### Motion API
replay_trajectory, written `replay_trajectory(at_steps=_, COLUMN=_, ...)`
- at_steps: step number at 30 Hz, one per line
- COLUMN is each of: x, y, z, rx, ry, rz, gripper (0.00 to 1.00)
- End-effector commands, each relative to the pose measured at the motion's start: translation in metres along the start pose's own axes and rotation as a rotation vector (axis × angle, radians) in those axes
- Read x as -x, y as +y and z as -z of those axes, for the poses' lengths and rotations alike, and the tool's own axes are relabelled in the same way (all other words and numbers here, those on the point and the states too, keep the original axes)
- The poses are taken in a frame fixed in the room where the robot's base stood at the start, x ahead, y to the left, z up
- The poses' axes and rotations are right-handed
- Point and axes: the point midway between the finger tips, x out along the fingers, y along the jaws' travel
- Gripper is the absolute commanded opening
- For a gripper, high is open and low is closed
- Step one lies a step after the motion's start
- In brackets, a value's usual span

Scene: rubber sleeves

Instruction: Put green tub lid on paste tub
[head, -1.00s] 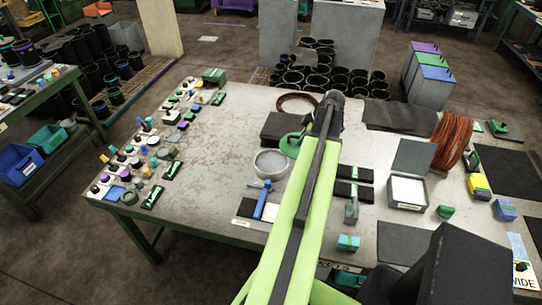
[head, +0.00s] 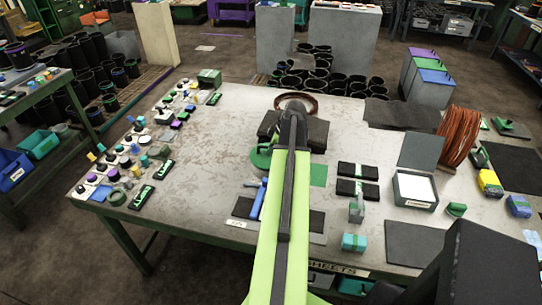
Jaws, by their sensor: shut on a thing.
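The green tub lid (head: 262,157) is a round green disc, showing just left of my arm near the middle of the table. My gripper (head: 279,149) is at its right side, shut on it; the fingers are mostly hidden behind my dark wrist and green arm. The paste tub, a round grey-white tub in the earlier view, is not visible now. The lid and my arm cover the area where it stood. I cannot tell whether the lid touches the tub.
A blue tool (head: 258,194) lies on a dark mat in front of the lid. A green mat (head: 318,175) and black cases (head: 357,179) lie right of my arm. An open grey box (head: 415,188) stands farther right. The table's left-centre is clear.

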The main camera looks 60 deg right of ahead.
Motion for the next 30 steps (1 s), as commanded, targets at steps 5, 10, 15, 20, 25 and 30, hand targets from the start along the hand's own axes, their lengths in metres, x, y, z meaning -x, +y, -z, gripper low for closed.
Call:
replay_trajectory(at_steps=5, x=-0.008, y=-0.002, z=-0.003, rx=0.0, ry=0.0, rz=0.0, gripper=0.0)
replay_trajectory(at_steps=10, x=-0.01, y=-0.002, z=-0.004, rx=0.001, ry=0.0, rz=0.001, gripper=0.0)
replay_trajectory(at_steps=15, x=-0.011, y=-0.003, z=-0.004, rx=0.001, ry=0.0, rz=0.001, gripper=0.24)
replay_trajectory(at_steps=20, x=-0.011, y=-0.003, z=-0.004, rx=0.001, ry=0.0, rz=0.001, gripper=0.34)
replay_trajectory(at_steps=25, x=-0.01, y=-0.003, z=-0.003, rx=0.002, ry=0.0, rz=0.001, gripper=0.34)
replay_trajectory(at_steps=30, x=0.002, y=-0.002, z=-0.001, rx=0.002, ry=0.0, rz=0.001, gripper=0.34)
